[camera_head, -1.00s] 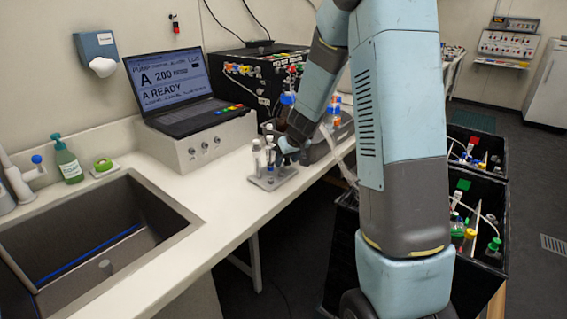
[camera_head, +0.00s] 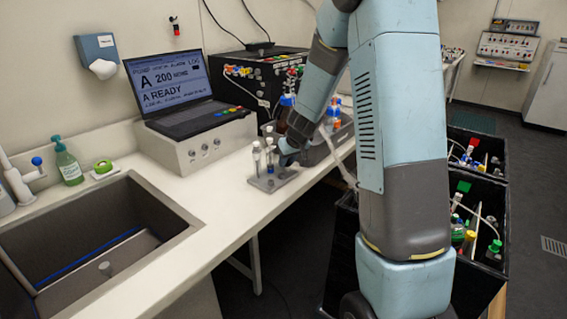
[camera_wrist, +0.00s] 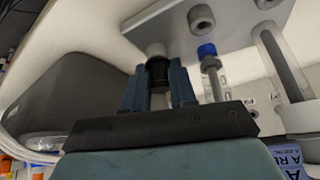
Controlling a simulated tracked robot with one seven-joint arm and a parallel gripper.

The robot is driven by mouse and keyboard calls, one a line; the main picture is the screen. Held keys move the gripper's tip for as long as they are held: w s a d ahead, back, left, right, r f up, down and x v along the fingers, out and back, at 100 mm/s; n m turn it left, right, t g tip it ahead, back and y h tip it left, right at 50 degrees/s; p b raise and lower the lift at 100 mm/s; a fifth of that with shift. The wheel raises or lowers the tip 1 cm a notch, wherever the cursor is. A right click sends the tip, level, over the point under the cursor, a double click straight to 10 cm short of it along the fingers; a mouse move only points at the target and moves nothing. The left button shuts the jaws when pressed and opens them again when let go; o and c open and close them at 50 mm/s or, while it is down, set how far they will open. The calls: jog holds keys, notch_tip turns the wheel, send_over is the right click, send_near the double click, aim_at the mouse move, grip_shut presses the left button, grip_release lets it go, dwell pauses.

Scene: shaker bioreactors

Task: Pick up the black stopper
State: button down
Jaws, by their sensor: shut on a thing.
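The black stopper (camera_wrist: 158,74) sits between the two fingers of my gripper (camera_wrist: 158,88) in the wrist view. The gripper is shut on it. A pale cylindrical piece shows just past the stopper, close to the grey rack plate. In the head view my gripper (camera_head: 285,152) is low at the right side of the small grey rack (camera_head: 272,183) on the bench; the stopper is hard to make out there. I cannot tell whether the stopper is clear of the rack.
In the wrist view a blue-capped slim piece (camera_wrist: 207,52) stands close to the right finger, with a clear tube (camera_wrist: 280,60) beyond it. White-topped tubes (camera_head: 257,152) stand in the rack. A laptop (camera_head: 180,95) on a control box is behind; the sink (camera_head: 90,240) is at left.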

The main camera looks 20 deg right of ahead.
jog(key=shift+r, duration=0.4)
notch_tip(320, 180, up, 2)
jog(key=shift+s+r, duration=0.1)
jog(key=shift+r, duration=0.15)
jog(key=s+d+r, duration=0.1)
jog(key=s+r, duration=0.8)
jog(key=s, duration=0.4)
jog(key=shift+s+d+r, duration=0.2)
jog(key=shift+s, duration=0.2)
jog(key=shift+a, duration=0.1)
